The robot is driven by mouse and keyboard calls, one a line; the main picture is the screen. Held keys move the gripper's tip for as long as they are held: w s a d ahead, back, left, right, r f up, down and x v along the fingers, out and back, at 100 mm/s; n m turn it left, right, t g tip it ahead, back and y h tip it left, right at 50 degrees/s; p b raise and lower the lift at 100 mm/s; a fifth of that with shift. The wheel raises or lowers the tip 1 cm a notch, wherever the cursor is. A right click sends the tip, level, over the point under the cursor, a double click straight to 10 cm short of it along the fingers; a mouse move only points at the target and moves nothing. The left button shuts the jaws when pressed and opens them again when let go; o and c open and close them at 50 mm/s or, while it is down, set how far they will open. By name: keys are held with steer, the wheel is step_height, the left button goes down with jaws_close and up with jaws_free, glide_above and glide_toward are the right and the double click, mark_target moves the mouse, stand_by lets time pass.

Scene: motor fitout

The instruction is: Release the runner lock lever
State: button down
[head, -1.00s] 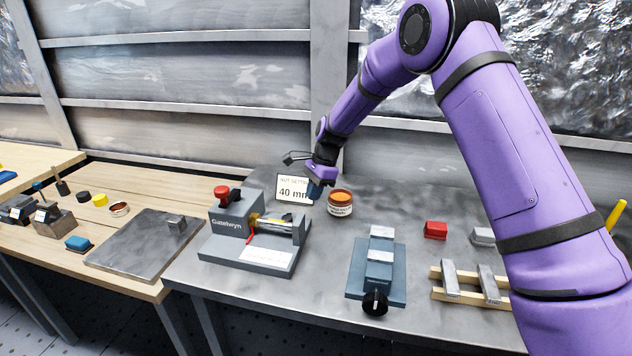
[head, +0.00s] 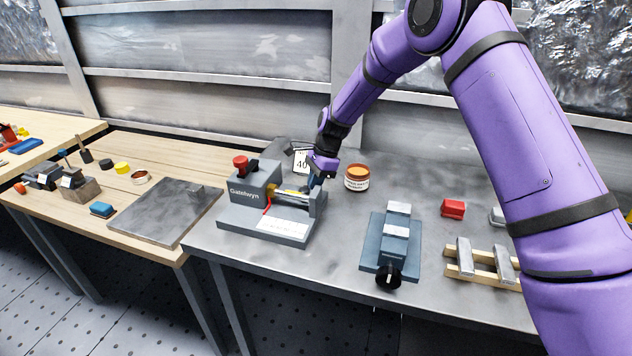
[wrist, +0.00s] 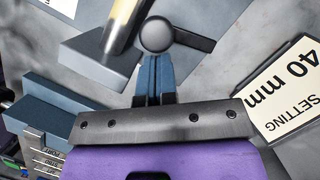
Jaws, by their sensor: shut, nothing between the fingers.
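The grey Gatelwyn unit (head: 262,228) stands on the metal bench, with a red knob on top and a rod along its middle. My gripper (head: 317,183) is at the unit's right end, its blue fingers pointing down. In the wrist view the fingers (wrist: 155,75) are together with nothing between them. A round grey knob (wrist: 156,34) lies right at the fingertips, with a dark lever bar (wrist: 193,38) running right from beside it. This looks like the runner lock lever; whether the fingers touch it I cannot tell. In the head view my gripper hides it.
The "40 mm" sign (head: 301,162) stands close behind my gripper, and an orange-lidded jar (head: 357,178) is to the right. A blue fixture with a black knob (head: 390,276) and a red block (head: 453,208) are farther right. Bare bench lies around the jar.

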mark_target(307, 190)
steer(key=shift+s+a+m+t, duration=0.15)
steer(key=shift+a+m+t, duration=0.2)
steer(key=shift+m, duration=0.45)
steer(key=m, duration=0.1)
steer(key=a+m, duration=0.1)
steer(key=m+t, duration=0.1)
steer(key=shift+s+a+m, duration=0.25)
steer(key=shift+a+m, duration=0.05)
steer(key=shift+a, duration=0.1)
steer(key=m, duration=0.1)
steer(key=a+m+t, duration=0.1)
steer(key=m, duration=0.1)
steer(key=a+m, duration=0.1)
steer(key=shift+w+a+m, duration=0.1)
steer(key=shift+w+m, duration=0.15)
steer(key=shift+m, duration=0.05)
steer(key=shift+a, duration=0.1)
steer(key=shift+w+a, duration=0.1)
steer(key=shift+w, duration=0.05)
steer(key=shift+a, duration=0.15)
steer(key=v, duration=1)
steer(key=shift+r, duration=0.4)
